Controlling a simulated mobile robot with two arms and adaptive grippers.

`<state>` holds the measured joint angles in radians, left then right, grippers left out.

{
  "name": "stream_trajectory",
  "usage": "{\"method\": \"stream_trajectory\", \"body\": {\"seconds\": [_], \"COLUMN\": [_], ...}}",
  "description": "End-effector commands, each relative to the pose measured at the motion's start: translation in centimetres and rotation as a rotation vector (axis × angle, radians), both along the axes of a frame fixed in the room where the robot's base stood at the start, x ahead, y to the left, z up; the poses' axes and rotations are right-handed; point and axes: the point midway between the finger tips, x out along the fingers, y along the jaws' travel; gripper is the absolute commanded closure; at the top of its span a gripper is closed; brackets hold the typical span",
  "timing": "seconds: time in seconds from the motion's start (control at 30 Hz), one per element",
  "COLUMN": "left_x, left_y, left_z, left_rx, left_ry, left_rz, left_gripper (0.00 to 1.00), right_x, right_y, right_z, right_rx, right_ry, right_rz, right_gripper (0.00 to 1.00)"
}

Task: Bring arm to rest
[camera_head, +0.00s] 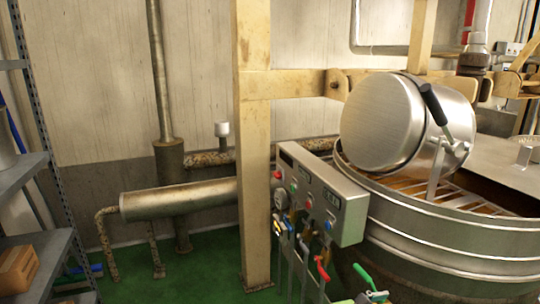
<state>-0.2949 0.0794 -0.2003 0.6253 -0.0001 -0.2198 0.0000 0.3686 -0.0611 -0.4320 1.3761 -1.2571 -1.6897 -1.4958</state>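Neither of my arms nor grippers shows in the head view. The large steel kettle (440,246) stands at the right, its rim and slatted grate (432,190) in sight. A round metal drum with a dark handle (384,124) is tilted on its side above the kettle's rim. A control box (325,196) with several knobs and buttons is beside the kettle at its left. Whether anything is held by my grippers cannot be seen.
A pale wooden post (253,150) stands mid-view with a crossbeam running right. Pipes and a horizontal cylinder (180,198) line the wall. Red and green valve handles (322,268) are low in front. Green floor (200,275) is partly clear.

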Motion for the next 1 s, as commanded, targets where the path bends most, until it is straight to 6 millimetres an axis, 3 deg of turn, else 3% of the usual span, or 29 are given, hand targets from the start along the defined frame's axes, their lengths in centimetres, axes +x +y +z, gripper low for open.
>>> {"method": "stream_trajectory", "body": {"seconds": [0.27,0.4,0.5,0.7,1.0], "left_x": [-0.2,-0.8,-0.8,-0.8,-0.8], "left_y": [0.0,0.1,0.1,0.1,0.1], "left_z": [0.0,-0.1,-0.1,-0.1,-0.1], "left_rx": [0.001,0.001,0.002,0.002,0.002], "left_ry": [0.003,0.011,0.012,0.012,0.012], "left_rz": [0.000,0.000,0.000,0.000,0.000], "left_gripper": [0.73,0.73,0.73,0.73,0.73], "right_x": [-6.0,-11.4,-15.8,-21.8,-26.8], "right_y": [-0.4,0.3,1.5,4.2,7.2], "right_z": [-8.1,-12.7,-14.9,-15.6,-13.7], "right_rx": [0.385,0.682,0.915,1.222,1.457], "right_ry": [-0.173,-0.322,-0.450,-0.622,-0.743], "right_rz": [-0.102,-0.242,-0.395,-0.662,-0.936], "right_gripper": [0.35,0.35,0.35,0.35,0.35]}}
